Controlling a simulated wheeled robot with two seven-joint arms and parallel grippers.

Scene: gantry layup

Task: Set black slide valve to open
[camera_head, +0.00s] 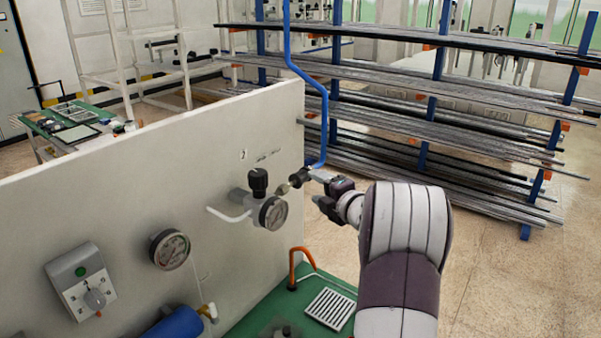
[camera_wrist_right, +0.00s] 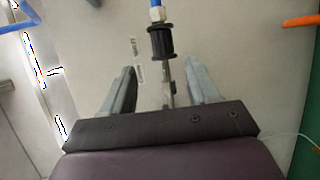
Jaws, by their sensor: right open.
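The black slide valve (camera_head: 299,177) is a small black ringed sleeve on the fitting beside the regulator's gauge, on the white panel; the blue hose (camera_head: 324,125) comes down to it. In the right wrist view the black sleeve (camera_wrist_right: 161,42) hangs under the blue hose end, with a thin metal stem below. My right gripper (camera_head: 318,187) is just to the right of the valve. In the right wrist view its two fingers (camera_wrist_right: 160,68) are apart, one on each side of the stem, and the sleeve sits beyond the fingertips. My left gripper is not in view.
A regulator with a black knob (camera_head: 258,182) and gauge (camera_head: 273,213) stands close left of the valve. A second gauge (camera_head: 169,249) and a switch box (camera_head: 82,283) are on the panel (camera_head: 120,200). A rack of metal bars (camera_head: 440,140) stands behind.

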